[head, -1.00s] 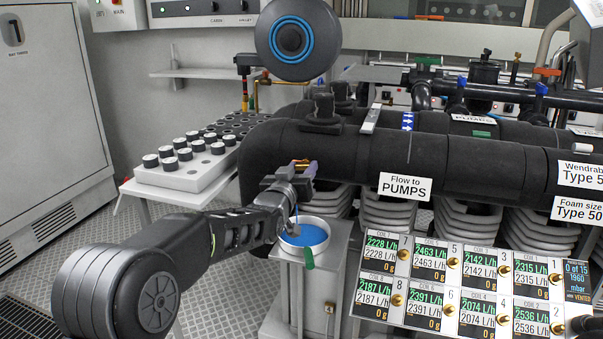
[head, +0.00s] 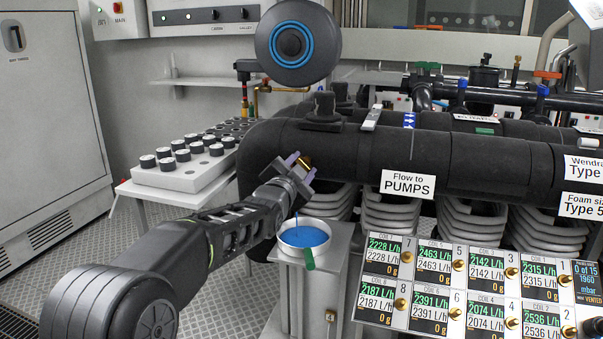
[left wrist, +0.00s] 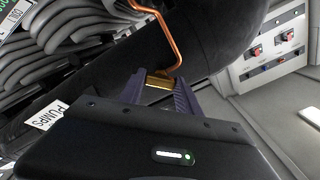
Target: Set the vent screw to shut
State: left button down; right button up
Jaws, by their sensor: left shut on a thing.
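My left gripper (head: 298,168) is in front of the thick black insulated pipe, above the bowl of blue liquid. Its jaws are shut on a small brass piece (head: 305,162), which I take to be the vent screw. In the left wrist view the brass piece (left wrist: 159,80) sits between the purple-grey fingertips (left wrist: 158,90), and a bent copper tube (left wrist: 172,45) runs close by it. A thin blue stream (head: 296,218) falls below the gripper into the white bowl (head: 303,251). The display (head: 586,299) at the right reads "VENTED". My right gripper is not seen.
The black pipe (head: 400,150) with a "Flow to PUMPS" label (head: 408,184) runs across the middle. The bowl stands on a grey stand (head: 345,240). A panel of flow readouts (head: 430,268) is at lower right. A white tray of black-topped cylinders (head: 180,178) is at left.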

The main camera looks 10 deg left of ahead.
pick_arm(q)
jog(key=shift+m+b, duration=3.25)
jog(key=shift+m, duration=1.55)
jog(key=c, duration=0.8)
grip_release()
jog(key=shift+c, duration=0.2)
jog(key=shift+s, duration=0.1)
